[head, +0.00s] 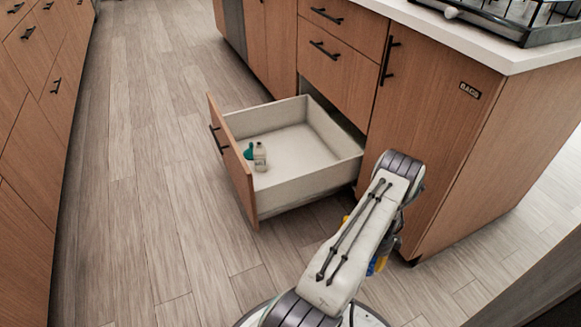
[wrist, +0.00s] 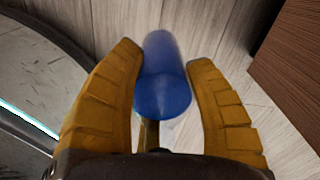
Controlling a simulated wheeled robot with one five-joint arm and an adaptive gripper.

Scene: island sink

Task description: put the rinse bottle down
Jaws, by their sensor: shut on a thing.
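My gripper (wrist: 166,75) is shut on a blue, rounded cylinder, which I take to be the rinse bottle (wrist: 163,92). The bottle sits between the two yellow fingers, with one end toward the wrist camera. In the head view, my arm hides most of the gripper; only a bit of blue (head: 371,268) and yellow shows beside it, low by the cabinet corner. In the wrist view, wooden floor lies behind the bottle. I cannot tell how high above the floor it is.
An open drawer (head: 316,178) stands out from the island, left of my arm. A small pale bottle (head: 260,157) and a teal item (head: 248,152) are near its front. The island countertop (head: 470,38) carries a dark rack (head: 510,18). Floor (head: 150,200) is clear at left.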

